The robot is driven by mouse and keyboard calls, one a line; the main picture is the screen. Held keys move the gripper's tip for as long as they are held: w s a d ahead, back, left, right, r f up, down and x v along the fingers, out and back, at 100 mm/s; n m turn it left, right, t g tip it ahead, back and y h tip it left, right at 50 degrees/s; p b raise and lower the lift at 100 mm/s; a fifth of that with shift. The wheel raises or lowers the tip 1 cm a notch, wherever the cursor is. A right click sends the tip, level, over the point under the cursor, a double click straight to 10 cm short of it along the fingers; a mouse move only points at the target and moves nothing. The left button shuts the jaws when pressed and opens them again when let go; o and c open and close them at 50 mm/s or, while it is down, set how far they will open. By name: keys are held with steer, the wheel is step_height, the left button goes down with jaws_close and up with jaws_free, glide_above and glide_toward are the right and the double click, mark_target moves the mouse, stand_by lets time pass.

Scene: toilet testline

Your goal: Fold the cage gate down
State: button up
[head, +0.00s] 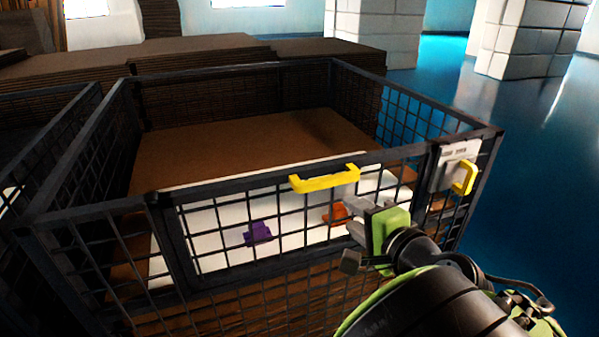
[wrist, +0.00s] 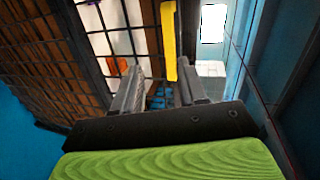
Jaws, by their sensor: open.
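The cage gate (head: 235,185) is the dark-framed mesh panel in the cage's front side, and it stands upright, level with the side walls. A yellow handle (head: 325,178) sits on its top rail. A second yellow handle (head: 464,178) is on a pale latch plate at the right front corner. My gripper (head: 352,219) is open in front of the gate, just below and right of the top-rail handle. In the wrist view, the handle (wrist: 168,42) shows beyond and between the open fingers (wrist: 158,72). I cannot tell whether they touch it.
Inside the cage is a brown cardboard surface (head: 235,140) with a white sheet, a purple item (head: 258,233) and an orange item (head: 336,214). Another cage (head: 35,130) stands at the left. The blue floor (head: 530,200) at the right is clear; white block pillars (head: 525,38) stand behind.

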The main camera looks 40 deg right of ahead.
mark_target(331, 183)
steer(key=shift+m+h, duration=0.6)
steer(key=p+x, duration=0.1)
steer(key=x, duration=0.4)
steer(key=d+p+x, duration=0.1)
steer(key=x, duration=0.4)
steer(key=r+p+x, duration=0.1)
steer(key=x, duration=0.4)
steer(key=shift+s+d+r, duration=0.1)
steer(key=shift+d+r, duration=0.05)
steer(key=shift+d, duration=0.05)
jaws_close()
